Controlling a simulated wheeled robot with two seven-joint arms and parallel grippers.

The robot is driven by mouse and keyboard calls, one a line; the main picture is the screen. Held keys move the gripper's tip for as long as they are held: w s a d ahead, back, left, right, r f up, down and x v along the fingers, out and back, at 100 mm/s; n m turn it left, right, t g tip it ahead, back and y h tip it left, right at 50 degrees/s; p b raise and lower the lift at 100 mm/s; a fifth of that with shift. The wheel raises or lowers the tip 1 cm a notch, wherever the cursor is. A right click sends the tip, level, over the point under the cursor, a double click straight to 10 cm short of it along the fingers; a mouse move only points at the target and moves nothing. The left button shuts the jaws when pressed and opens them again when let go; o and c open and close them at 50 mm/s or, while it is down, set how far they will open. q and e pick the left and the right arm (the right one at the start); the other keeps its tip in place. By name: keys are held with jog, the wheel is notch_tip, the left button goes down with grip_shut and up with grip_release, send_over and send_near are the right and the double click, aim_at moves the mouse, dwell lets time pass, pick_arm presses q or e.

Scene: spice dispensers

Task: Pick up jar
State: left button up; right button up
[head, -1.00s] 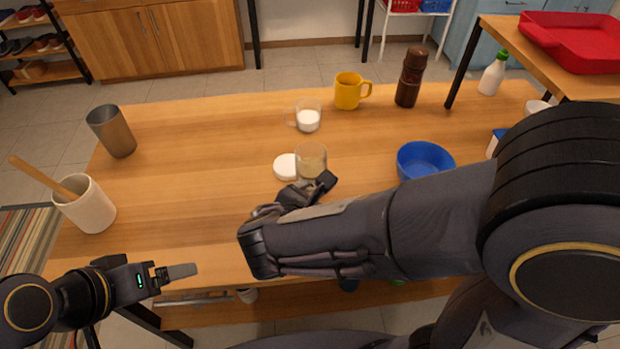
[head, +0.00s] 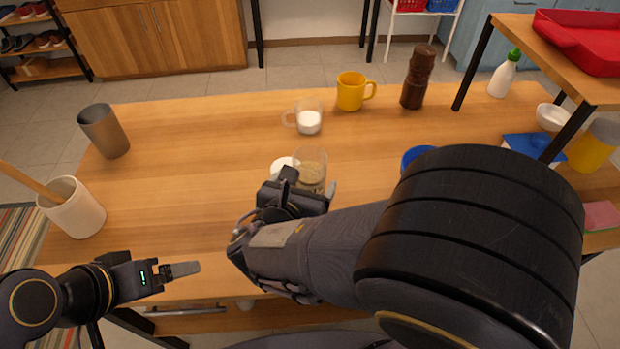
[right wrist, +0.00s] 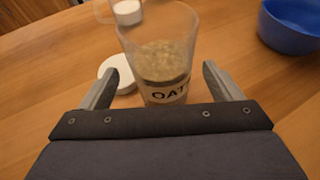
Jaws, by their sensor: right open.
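The jar (head: 311,168) is clear glass, holds oats and stands upright on the table. My right gripper (head: 311,188) is open. Its two fingers show in the right wrist view (right wrist: 163,88), one on each side of the jar's lower part, with gaps to the glass. A white round lid (right wrist: 118,74) lies flat on the table beside the jar, partly hidden in the head view. My left gripper (head: 172,271) is at the lower left, away from the jar; its finger spacing is unclear.
A glass mug with white contents (head: 308,121) and a yellow mug (head: 351,92) stand behind the jar. A brown grinder (head: 417,77) is further right. A blue bowl (right wrist: 290,24) is right of the jar. A metal cup (head: 104,132) and a crock (head: 72,208) stand left. The table's left-middle is clear.

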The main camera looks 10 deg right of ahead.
aim_at(306, 184)
pick_arm(q)
jog(key=shift+f, duration=0.35)
pick_arm(e)
jog(key=x, duration=0.3)
jog(key=shift+w+d, duration=0.1)
jog(key=shift+d, duration=0.05)
jog(key=shift+c, duration=0.4)
jog(key=c, duration=1.2)
jog(key=shift+c, duration=0.2)
